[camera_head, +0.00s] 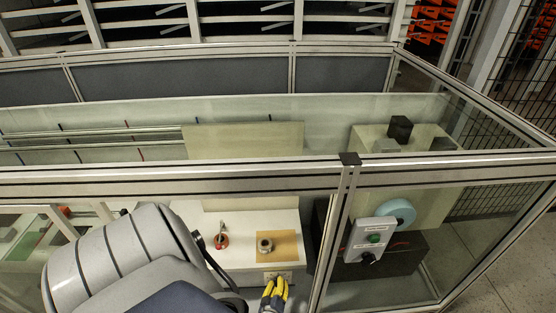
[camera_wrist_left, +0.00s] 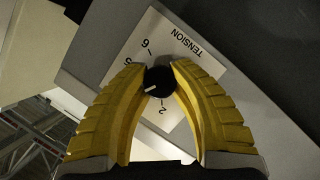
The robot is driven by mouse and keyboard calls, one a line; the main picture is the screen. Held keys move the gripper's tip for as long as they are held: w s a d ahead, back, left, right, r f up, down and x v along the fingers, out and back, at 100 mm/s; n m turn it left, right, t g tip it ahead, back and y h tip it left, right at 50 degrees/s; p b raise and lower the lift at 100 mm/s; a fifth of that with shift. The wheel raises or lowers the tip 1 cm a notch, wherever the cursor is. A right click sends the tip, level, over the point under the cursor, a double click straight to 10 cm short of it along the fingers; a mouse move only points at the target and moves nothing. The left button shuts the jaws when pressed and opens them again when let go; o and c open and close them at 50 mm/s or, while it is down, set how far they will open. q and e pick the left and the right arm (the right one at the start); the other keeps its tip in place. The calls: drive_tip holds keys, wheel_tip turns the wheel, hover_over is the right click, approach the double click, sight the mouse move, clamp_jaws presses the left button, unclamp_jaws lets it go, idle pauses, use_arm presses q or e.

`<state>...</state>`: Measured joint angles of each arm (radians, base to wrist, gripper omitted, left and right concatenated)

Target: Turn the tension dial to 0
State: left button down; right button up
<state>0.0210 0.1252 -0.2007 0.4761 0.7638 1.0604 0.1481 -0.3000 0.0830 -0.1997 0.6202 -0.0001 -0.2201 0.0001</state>
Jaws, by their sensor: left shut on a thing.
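The tension dial (camera_wrist_left: 159,82) is a small round black knob with a white pointer mark, on a white plate (camera_wrist_left: 185,48) lettered TENSION in the left wrist view. The pointer faces lower left, between a 2 below and a partly hidden digit at left. Another digit, a 6 or 9, shows above left. My left gripper (camera_wrist_left: 160,85) has its yellow fingers closed around the knob, one on each side. In the head view, the left gripper (camera_head: 274,292) is at the white table's front, just below a small label plate (camera_head: 284,274). The knob is hidden there. My right gripper is not in view.
A grey control box (camera_head: 362,230) with a green button and black knob stands right of the table. A red part (camera_head: 221,241) and a metal ring (camera_head: 265,245) on a tan sheet lie on the table. Aluminium frame rails (camera_head: 200,181) cross above.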

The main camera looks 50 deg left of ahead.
use_arm(q)
drive_tip(key=shift+d+f, duration=0.1)
drive_tip(key=shift+d, duration=0.05)
drive_tip(key=c, duration=1)
unclamp_jaws()
drive_tip(key=shift+v, duration=5.95)
drive_tip(key=shift+s, duration=0.15)
